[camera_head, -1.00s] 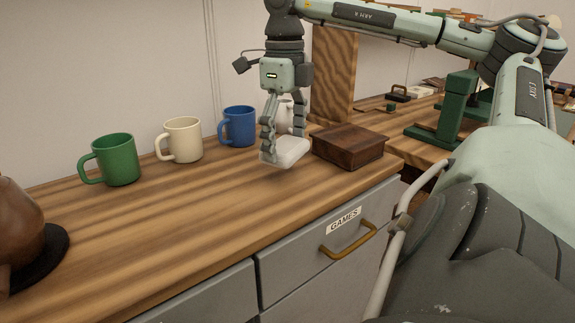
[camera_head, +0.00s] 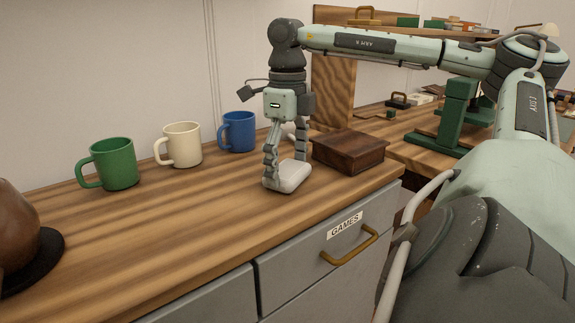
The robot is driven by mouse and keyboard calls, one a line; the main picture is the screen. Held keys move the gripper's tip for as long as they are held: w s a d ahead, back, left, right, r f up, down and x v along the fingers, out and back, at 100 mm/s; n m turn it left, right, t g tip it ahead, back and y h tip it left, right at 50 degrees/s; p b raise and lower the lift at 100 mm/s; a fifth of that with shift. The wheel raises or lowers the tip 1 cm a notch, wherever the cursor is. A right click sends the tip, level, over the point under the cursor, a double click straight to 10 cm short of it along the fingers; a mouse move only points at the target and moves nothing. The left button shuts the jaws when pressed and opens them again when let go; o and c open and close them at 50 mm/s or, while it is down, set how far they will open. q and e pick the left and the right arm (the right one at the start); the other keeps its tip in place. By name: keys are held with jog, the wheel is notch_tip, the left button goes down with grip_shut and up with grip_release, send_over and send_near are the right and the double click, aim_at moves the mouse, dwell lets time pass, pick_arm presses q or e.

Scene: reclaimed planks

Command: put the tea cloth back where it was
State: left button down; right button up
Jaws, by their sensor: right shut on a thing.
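The tea cloth, a small white folded bundle (camera_head: 288,177), is at the fingertips of my right gripper (camera_head: 287,165). The gripper points down and is shut on the cloth, with a finger at each side. The cloth is at or just above the wooden counter, left of a dark wooden box; I cannot tell if it touches the top. My left gripper is out of view.
A blue mug (camera_head: 239,131), a cream mug (camera_head: 183,145) and a green mug (camera_head: 111,164) stand along the wall. The dark wooden box (camera_head: 348,151) sits right of the gripper. A brown rounded object (camera_head: 15,225) stands at left. The front counter is clear.

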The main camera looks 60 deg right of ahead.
aim_at(288, 169)
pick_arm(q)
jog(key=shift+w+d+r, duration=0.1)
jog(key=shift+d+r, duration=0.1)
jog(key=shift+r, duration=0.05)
pick_arm(e)
jog(key=shift+f, duration=0.1)
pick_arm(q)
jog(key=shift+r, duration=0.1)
pick_arm(e)
jog(key=o, duration=1.1)
jog(key=shift+c, duration=0.2)
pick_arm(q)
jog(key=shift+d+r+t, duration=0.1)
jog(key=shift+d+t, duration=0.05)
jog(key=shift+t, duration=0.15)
pick_arm(e)
notch_tip(288, 169, up, 6)
jog(key=shift+f+p, duration=0.2)
jog(key=shift+p, duration=0.7)
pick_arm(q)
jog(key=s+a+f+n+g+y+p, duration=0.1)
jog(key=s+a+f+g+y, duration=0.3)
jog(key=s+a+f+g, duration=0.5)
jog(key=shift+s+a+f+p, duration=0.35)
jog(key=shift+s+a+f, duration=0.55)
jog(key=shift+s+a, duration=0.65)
pick_arm(e)
notch_tip(288, 169, up, 7)
jog(key=shift+f, duration=0.15)
